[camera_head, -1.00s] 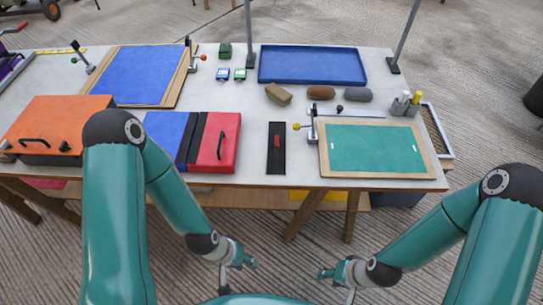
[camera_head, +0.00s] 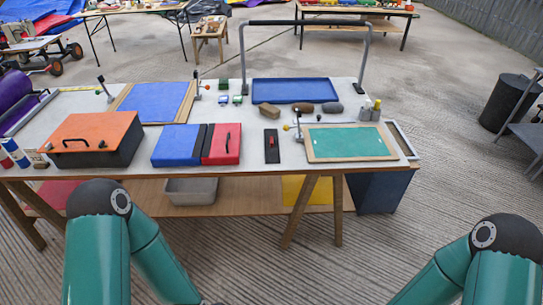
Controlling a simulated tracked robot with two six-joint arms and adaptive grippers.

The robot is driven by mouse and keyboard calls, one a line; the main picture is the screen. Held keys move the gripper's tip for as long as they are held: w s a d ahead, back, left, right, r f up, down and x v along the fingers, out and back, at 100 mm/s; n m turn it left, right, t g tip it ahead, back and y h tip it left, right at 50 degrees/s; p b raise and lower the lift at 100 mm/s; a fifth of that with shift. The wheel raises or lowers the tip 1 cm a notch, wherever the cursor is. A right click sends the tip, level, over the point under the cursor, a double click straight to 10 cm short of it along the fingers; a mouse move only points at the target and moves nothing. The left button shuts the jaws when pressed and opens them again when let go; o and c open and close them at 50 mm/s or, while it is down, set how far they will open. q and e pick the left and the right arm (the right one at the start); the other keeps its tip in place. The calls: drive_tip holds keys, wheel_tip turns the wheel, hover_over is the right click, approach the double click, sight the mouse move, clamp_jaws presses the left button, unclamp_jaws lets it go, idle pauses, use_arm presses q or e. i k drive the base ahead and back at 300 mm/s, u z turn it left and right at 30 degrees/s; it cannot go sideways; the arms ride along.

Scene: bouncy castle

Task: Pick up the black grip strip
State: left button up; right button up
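A narrow black strip (camera_head: 271,157) lies flat on the table, near its front edge. A small red piece (camera_head: 271,141) sits on it. The strip lies between a red and blue case (camera_head: 177,148) on the left and a green mat in a wooden frame (camera_head: 352,142) on the right. Another black band (camera_head: 204,141) runs between the case's blue and red parts. I cannot tell from the picture alone which is called the grip strip. My arms show only at the bottom left and bottom right. Both grippers are outside the view.
The worktable (camera_head: 240,169) also holds an orange-topped box (camera_head: 92,130), a blue board (camera_head: 155,102), a blue tray (camera_head: 295,91) and several brown and grey lumps. A tall black bar (camera_head: 308,22) on posts spans the back. A grey bin (camera_head: 191,191) sits on the lower shelf.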

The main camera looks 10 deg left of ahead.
sight(272, 147)
drive_tip(key=u, duration=0.3)
drive_tip(key=i, duration=0.55)
drive_tip(key=u, duration=0.65)
drive_tip(key=i, duration=0.7)
drive_tip(key=z, duration=0.1)
